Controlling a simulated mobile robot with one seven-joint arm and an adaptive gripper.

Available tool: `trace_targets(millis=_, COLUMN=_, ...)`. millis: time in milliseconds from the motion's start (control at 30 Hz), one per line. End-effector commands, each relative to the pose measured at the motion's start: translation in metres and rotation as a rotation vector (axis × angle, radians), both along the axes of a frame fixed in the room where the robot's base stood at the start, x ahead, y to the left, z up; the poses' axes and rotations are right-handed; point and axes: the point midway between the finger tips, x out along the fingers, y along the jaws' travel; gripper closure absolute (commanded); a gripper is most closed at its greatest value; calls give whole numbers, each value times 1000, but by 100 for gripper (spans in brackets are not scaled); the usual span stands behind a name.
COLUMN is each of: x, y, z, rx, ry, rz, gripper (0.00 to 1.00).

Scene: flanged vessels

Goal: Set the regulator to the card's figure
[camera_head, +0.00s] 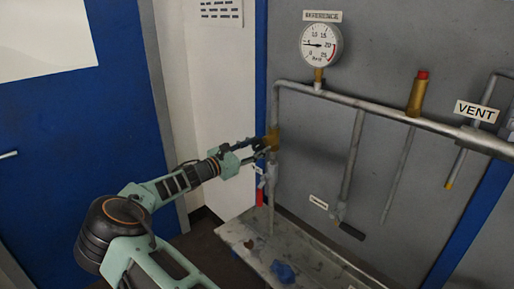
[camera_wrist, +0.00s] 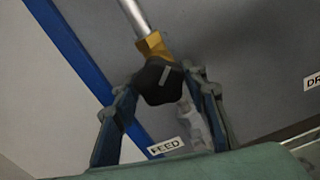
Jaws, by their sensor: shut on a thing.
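My gripper (camera_head: 262,149) reaches the left vertical pipe from the left. In the wrist view my gripper (camera_wrist: 165,95) is shut on a black knob (camera_wrist: 158,82) with a grey mark on its face. The knob sits on a brass regulator body (camera_wrist: 153,45) on the pipe. In the head view the brass body (camera_head: 272,137) shows just beyond the fingers, and the knob is mostly hidden by them. The round gauge (camera_head: 320,44) with a white face stands above the pipe under a REFERENCE label. Its needle points left, at the low part of the scale. No figure on a card is readable.
A white printed sheet (camera_head: 220,12) hangs at the top. A brass relief fitting with red cap (camera_head: 417,92) and a VENT label (camera_head: 477,112) are to the right. A FEED label (camera_wrist: 166,146) is near the knob. A metal bench (camera_head: 300,262) holds a blue cloth-like item (camera_head: 284,272).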

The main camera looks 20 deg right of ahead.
Motion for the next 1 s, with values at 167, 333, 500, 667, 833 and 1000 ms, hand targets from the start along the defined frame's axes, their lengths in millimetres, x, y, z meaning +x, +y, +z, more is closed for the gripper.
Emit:
trace_targets(millis=167, x=0, y=0, z=0, rx=2, ry=-4, rz=-1, gripper=84)
trace_targets(millis=333, x=0, y=0, z=-2, rx=14, ry=-38, rz=-1, gripper=85)
trace_targets(millis=500, x=0, y=0, z=-4, rx=43, ry=-119, rz=0, gripper=85)
trace_targets(millis=667, x=0, y=0, z=-6, rx=87, ry=-240, rz=0, gripper=85)
trace_targets(millis=833, x=0, y=1, z=-7, rx=142, ry=-391, rz=0, gripper=85)
trace_targets(millis=1000, x=0, y=0, z=-7, rx=198, ry=-544, rz=0, gripper=85)
